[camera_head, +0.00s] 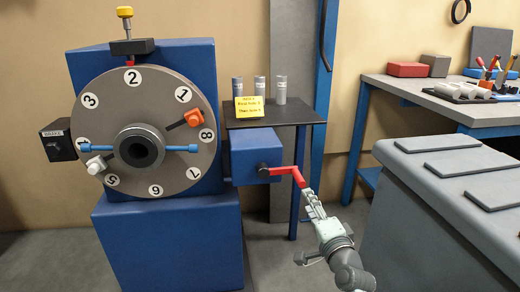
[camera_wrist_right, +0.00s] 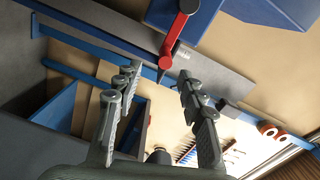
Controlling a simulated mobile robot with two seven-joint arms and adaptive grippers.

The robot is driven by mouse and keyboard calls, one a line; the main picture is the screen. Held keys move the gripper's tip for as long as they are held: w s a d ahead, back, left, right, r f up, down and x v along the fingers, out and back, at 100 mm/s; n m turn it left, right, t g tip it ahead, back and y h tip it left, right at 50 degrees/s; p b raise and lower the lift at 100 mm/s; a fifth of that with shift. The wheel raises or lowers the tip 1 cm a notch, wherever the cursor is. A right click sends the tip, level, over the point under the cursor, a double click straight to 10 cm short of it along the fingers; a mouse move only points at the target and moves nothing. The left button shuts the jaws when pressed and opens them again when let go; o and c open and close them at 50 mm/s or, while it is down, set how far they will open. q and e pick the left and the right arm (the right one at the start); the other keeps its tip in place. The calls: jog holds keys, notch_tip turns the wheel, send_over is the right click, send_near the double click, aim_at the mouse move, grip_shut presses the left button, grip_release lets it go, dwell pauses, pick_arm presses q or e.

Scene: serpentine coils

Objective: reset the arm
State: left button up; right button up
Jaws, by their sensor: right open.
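My right gripper (camera_head: 311,203) is just below and right of the red crank (camera_head: 289,171) on the blue box of the machine. In the right wrist view the right gripper (camera_wrist_right: 158,80) has its fingers apart, with nothing between them. The red crank (camera_wrist_right: 174,42) shows beyond the fingertips there, with a dark pointed handle end towards the gripper. It appears apart from the fingers. My left gripper is in neither view.
A grey numbered dial (camera_head: 200,118) with blue, orange and white parts fronts the blue machine (camera_head: 165,240). A small dark table (camera_head: 305,112) holds grey cylinders and a yellow note (camera_head: 249,106). A grey cabinet (camera_head: 455,225) stands close on the right, before a workbench (camera_head: 425,100).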

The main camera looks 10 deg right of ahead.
jog(key=s+f+n+g, duration=0.4)
jog(key=s+f+n, duration=0.15)
jog(key=f, duration=0.35)
jog(key=s+f+n+g, duration=0.3)
jog(key=s+f+n, duration=0.1)
jog(key=s+f, duration=0.4)
jog(key=s+d+f+n+g+h, duration=0.1)
jog(key=s+d+f+n+g, duration=0.1)
jog(key=s+f, duration=0.4)
jog(key=s+d+f+n+g+h, duration=0.1)
jog(key=s+d+f+n+g, duration=0.2)
jog(key=s, duration=1)
notch_tip(320, 180, down, 3)
jog(key=n+g, duration=0.2)
jog(key=shift+s+d+g, duration=0.2)
jog(key=shift+s+g, duration=0.1)
jog(key=shift+s, duration=0.05)
jog(key=shift+f, duration=0.1)
